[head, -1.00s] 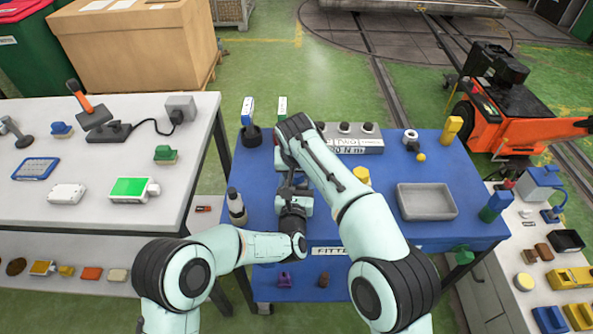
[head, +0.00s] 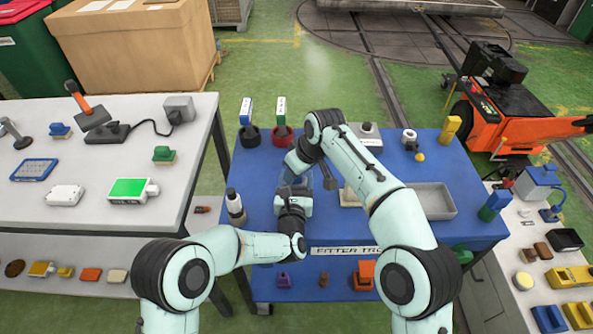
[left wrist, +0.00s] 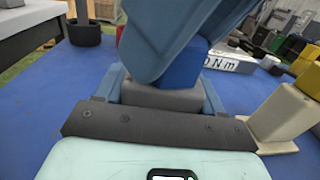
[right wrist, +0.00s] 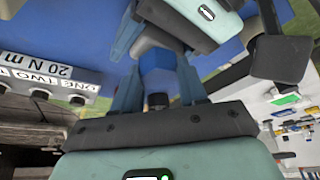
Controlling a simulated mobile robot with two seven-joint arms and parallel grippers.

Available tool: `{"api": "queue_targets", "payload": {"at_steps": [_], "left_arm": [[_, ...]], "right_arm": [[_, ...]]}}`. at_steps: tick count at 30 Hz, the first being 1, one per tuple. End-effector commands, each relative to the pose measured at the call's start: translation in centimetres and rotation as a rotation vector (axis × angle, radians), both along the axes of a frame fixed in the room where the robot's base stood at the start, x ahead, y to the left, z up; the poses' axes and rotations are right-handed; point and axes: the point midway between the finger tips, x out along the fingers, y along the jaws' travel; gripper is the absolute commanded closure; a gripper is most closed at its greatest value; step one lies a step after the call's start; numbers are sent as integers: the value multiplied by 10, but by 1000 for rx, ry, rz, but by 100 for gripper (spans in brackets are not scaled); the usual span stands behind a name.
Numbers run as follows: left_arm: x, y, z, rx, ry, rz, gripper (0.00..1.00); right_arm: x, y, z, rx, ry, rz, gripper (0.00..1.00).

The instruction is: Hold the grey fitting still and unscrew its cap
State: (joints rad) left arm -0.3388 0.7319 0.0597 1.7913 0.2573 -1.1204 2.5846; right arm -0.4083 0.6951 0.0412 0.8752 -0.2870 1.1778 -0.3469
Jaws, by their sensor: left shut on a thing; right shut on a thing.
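The grey fitting (left wrist: 165,97) sits low over the blue table, between the two fingers of my left gripper (head: 294,184), which is shut on it. Its blue cap (left wrist: 181,66) shows above the grey body in the left wrist view. My right gripper (right wrist: 158,65) comes from above at a tilt and is shut on the blue cap (right wrist: 160,58); the grey body shows beyond it. In the head view my arms hide most of the fitting and cap. I cannot tell how far the cap is turned.
A grey block (right wrist: 45,85) with several buttons and a "20 N m" label stands behind. A cream block (left wrist: 283,112) is close beside my left gripper. A bottle (head: 235,205) stands left, and a grey tray (head: 445,200) lies right. Two upright tagged items (head: 280,120) stand at the back left.

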Motion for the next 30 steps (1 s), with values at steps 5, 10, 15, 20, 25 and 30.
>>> {"api": "queue_targets", "payload": {"at_steps": [5,10,15,20,25,30], "left_arm": [[0,0,2,-1,-4,0,87],[0,0,2,-1,-4,0,87],[0,0,2,-1,-4,0,87],[0,0,2,-1,-4,0,87],[0,0,1,-1,-4,0,87],[0,0,1,-1,-4,0,87]], "right_arm": [[1,-1,-1,1,0,186,95],[1,-1,-1,-1,0,235,95],[1,-1,-1,-2,1,234,52],[1,-1,-1,-1,0,233,28],[1,-1,0,-1,0,231,23],[1,-1,0,-1,0,231,23]]}}
